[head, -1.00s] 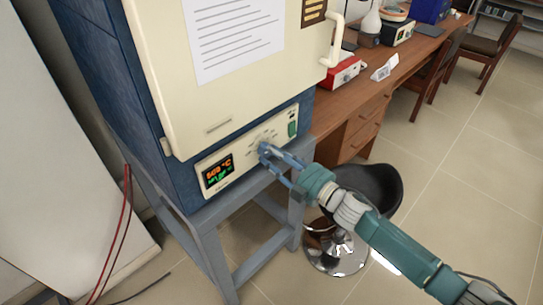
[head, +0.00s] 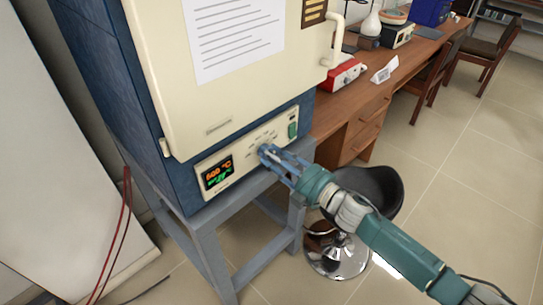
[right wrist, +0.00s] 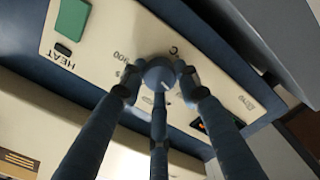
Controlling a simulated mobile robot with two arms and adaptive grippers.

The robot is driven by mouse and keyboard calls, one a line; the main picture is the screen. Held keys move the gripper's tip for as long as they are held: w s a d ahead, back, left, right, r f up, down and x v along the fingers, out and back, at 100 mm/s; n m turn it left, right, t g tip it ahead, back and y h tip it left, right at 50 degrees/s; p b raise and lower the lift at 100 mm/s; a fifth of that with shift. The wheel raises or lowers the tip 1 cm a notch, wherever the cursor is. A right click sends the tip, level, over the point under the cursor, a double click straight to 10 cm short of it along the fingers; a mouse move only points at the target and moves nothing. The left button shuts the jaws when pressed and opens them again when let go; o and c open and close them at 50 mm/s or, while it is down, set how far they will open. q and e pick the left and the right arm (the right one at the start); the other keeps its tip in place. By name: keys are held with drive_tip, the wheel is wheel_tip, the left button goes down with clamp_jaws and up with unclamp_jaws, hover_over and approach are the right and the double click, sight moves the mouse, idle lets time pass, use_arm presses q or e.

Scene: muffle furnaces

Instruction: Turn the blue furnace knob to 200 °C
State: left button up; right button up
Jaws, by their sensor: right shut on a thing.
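The blue furnace (head: 190,165) stands at the left with its cream door shut. Its round grey-blue knob (right wrist: 158,73) sits on the cream control panel (right wrist: 118,38), with printed marks around it and a pointer line on its face. My right gripper (head: 267,151) reaches the knob from the lower right. In the right wrist view its fingers (right wrist: 160,88) are closed around the knob's rim. The lit display (head: 218,173) shows an orange number that seems to read 600 °C, above green figures. My left gripper is not in view.
The furnace rests on a blue-grey metal stand (head: 213,256). A black stool (head: 366,188) stands beneath my right forearm. A wooden desk (head: 352,122) with a red device (head: 345,74) is behind. A green switch (head: 292,130) is right of the knob.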

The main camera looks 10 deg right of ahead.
drive_tip(key=o, duration=1.1)
drive_tip(key=shift+d+f, duration=0.2)
drive_tip(key=shift+f, duration=0.25)
drive_tip(key=shift+o, duration=0.2)
drive_tip(key=shift+d+r, duration=0.1)
drive_tip(key=shift+r, duration=0.1)
drive_tip(key=v, duration=1.2)
drive_tip(key=shift+w, duration=0.1)
